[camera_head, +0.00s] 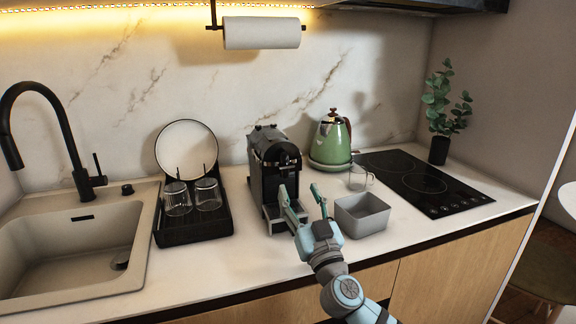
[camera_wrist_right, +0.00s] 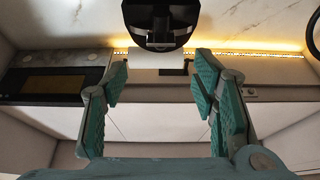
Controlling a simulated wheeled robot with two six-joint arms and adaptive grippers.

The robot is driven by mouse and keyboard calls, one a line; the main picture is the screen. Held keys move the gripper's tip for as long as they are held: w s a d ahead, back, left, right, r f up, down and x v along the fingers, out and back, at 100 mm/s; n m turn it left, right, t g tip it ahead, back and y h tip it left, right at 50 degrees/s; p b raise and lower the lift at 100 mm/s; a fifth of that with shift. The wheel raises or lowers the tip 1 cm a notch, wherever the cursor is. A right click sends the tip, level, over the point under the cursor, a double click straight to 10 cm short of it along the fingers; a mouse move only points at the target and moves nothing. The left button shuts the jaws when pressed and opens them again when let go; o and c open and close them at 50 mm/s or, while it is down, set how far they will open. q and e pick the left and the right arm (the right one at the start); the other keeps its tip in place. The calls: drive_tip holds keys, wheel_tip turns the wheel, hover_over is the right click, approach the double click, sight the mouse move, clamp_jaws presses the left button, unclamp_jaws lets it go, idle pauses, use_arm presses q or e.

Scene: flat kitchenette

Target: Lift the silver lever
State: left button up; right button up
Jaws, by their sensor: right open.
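The black coffee machine (camera_head: 268,160) stands on the white counter. A thin silver edge, possibly the silver lever (camera_head: 284,161), shows around its rounded front head, but the lever's outline is too small to make out clearly. My right gripper (camera_head: 301,191) is open and empty, with its teal fingers pointing up in front and to the right of the machine. In the right wrist view, the dark machine (camera_wrist_right: 160,22) shows at the top middle, beyond the gap between the open fingers (camera_wrist_right: 161,78). The lever is not clear there. My left gripper is out of view.
A grey open box (camera_head: 362,227) stands just right of my right gripper, with a glass mug (camera_head: 359,179) behind it. A green kettle (camera_head: 331,141) is behind right. A black drying rack (camera_head: 195,236) with glasses and a plate stands left, beside the sink (camera_head: 70,240).

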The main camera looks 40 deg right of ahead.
sight(287, 168)
drive_tip(key=x, duration=0.3)
drive_tip(key=p+x, duration=0.1)
drive_tip(key=x, duration=0.3)
drive_tip(key=shift+w+f, duration=0.2)
drive_tip(key=shift+w, duration=0.05)
drive_tip(key=shift+w+d+r, duration=0.2)
drive_tip(key=shift+w, duration=0.25)
